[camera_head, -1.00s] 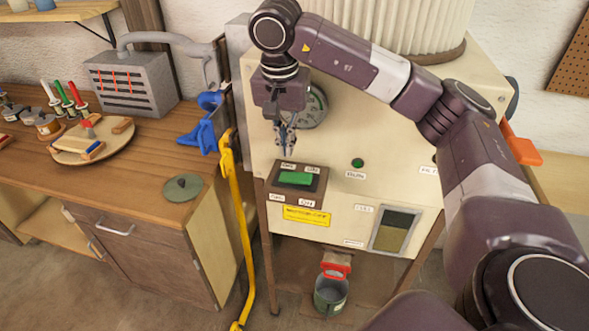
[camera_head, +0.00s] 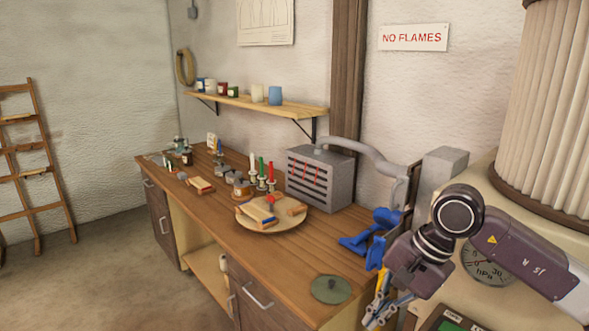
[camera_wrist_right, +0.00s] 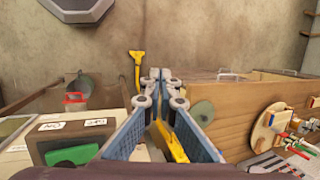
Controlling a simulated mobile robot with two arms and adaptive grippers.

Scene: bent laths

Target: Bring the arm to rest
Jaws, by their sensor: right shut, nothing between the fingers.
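My right gripper (camera_head: 388,310) hangs at the lower right of the head view, at the left side of the cream machine. Its fingers also show in the right wrist view (camera_wrist_right: 160,78), shut and empty. My right arm comes in from the right, past the machine's pressure gauge (camera_head: 488,263). My left gripper is not in view.
A green switch (camera_wrist_right: 72,155) and a yellow bar (camera_wrist_right: 137,68) show in the wrist view. The workbench holds a grey heater-like box (camera_head: 318,178), a round wooden board (camera_head: 270,229), blue pieces (camera_head: 376,240) and a green disc (camera_head: 331,289).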

